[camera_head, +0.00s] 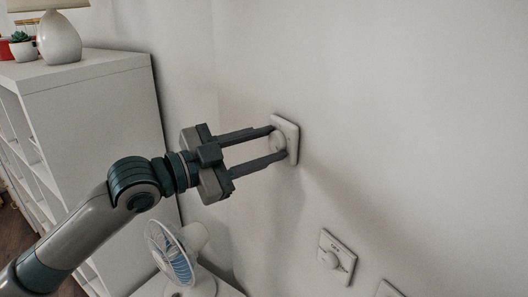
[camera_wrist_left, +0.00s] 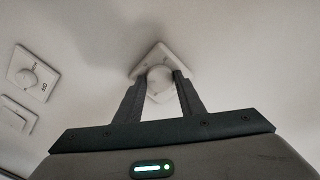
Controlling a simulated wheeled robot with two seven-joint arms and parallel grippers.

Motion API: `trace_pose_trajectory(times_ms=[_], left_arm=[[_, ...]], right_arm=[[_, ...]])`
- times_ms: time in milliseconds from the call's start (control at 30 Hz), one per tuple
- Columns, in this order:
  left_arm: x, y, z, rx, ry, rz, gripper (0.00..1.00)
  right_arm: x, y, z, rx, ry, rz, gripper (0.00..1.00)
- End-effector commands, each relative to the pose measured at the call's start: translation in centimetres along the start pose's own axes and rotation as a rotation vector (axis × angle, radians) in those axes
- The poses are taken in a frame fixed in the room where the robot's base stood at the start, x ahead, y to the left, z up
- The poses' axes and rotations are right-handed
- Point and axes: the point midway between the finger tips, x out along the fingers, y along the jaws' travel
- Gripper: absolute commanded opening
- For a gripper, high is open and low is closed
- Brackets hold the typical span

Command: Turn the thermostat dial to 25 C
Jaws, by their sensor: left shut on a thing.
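The thermostat is a white square wall plate (camera_head: 291,139) with a round white dial (camera_head: 277,143) on it. My left gripper (camera_head: 279,141) reaches the plate from the left, with one finger above the dial and one below it. The gripper is shut on the dial. In the left wrist view, the dial (camera_wrist_left: 159,78) sits between the two dark fingertips, with the plate (camera_wrist_left: 153,55) behind it. The dial's markings are too hidden or small to read. My right gripper is not in view.
A second wall plate with a knob (camera_head: 336,258) is lower right, and another plate (camera_head: 389,290) is partly cut off. A small fan (camera_head: 172,252) stands on a white surface below my arm. A white shelf unit (camera_head: 90,95) bears a lamp (camera_head: 60,40) and a potted plant (camera_head: 22,48).

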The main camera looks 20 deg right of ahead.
Motion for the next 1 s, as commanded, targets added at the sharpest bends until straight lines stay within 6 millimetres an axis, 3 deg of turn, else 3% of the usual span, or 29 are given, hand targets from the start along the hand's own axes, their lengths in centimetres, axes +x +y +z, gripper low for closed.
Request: trace_pose_trajectory(times_ms=[100, 400, 1000], left_arm=[[-0.1, 0.2, 0.3, 0.088, 0.000, -0.001, 0.13], [-0.1, 0.1, 0.2, 0.356, -0.001, -0.001, 0.13], [0.0, 0.0, 0.0, 0.866, 0.000, 0.000, 0.13]], right_arm=[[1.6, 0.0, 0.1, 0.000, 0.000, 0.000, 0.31], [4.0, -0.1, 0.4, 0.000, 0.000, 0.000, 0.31], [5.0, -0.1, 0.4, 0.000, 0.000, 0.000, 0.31]])
